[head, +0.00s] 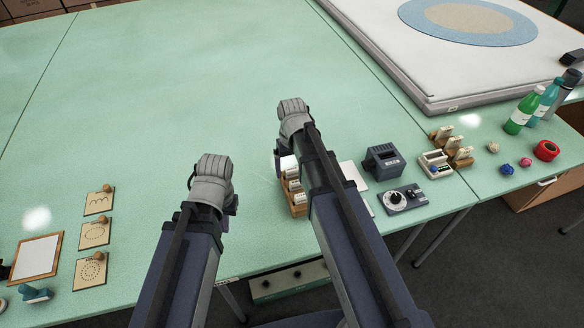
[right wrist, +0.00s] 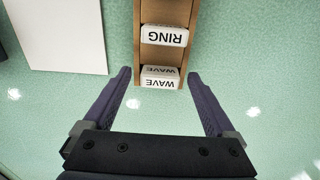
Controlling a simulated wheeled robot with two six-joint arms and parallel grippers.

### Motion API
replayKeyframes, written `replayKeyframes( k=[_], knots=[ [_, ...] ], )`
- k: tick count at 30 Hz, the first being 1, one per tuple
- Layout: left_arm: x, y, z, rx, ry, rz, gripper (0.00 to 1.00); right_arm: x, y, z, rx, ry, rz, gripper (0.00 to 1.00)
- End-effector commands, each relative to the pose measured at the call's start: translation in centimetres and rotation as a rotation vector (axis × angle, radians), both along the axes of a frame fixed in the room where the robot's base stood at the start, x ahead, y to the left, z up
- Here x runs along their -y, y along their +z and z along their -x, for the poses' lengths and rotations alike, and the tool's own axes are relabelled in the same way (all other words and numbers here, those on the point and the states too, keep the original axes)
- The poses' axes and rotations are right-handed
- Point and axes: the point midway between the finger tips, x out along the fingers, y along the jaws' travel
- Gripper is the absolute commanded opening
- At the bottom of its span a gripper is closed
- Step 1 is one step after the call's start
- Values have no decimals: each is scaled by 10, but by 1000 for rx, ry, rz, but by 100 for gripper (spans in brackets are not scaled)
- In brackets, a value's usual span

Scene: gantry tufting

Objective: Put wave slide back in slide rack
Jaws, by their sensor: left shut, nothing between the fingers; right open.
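The wave slide (right wrist: 160,77) is a white block with WAVE printed on it, upside down in the right wrist view. It sits in the near end slot of the wooden slide rack (right wrist: 146,53), beside the ring slide (right wrist: 164,36). In the head view the slide rack (head: 299,209) is partly hidden by my right arm. My right gripper (right wrist: 157,75) is open, with its fingertips apart on either side of the rack's wave end; contact cannot be told. My left gripper (head: 231,205) is shut and empty over the table, left of the rack.
A white sheet (right wrist: 55,35) lies beside the rack. A dark box (head: 383,161) and a dial unit (head: 402,199) stand to its right. Pattern cards (head: 94,233) and a framed board (head: 36,257) lie at the left. The table's middle is clear.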

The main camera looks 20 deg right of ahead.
Motion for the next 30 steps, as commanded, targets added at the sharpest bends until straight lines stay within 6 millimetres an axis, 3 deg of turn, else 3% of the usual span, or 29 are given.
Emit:
replayKeyframes(
  k=[8, 19, 30],
  knots=[
    [0, 23, 0, 0, 0, 0, 0, 0, 23, 0, 0, 0, 0, 91],
    [0, 70, 0, 0, 0, 0, 0, 0, 70, 0, 0, 0, 0, 91],
    [0, 77, 0, 0, 0, 0, 0, 0, 77, 0, 0, 0, 0, 91]
  ],
)
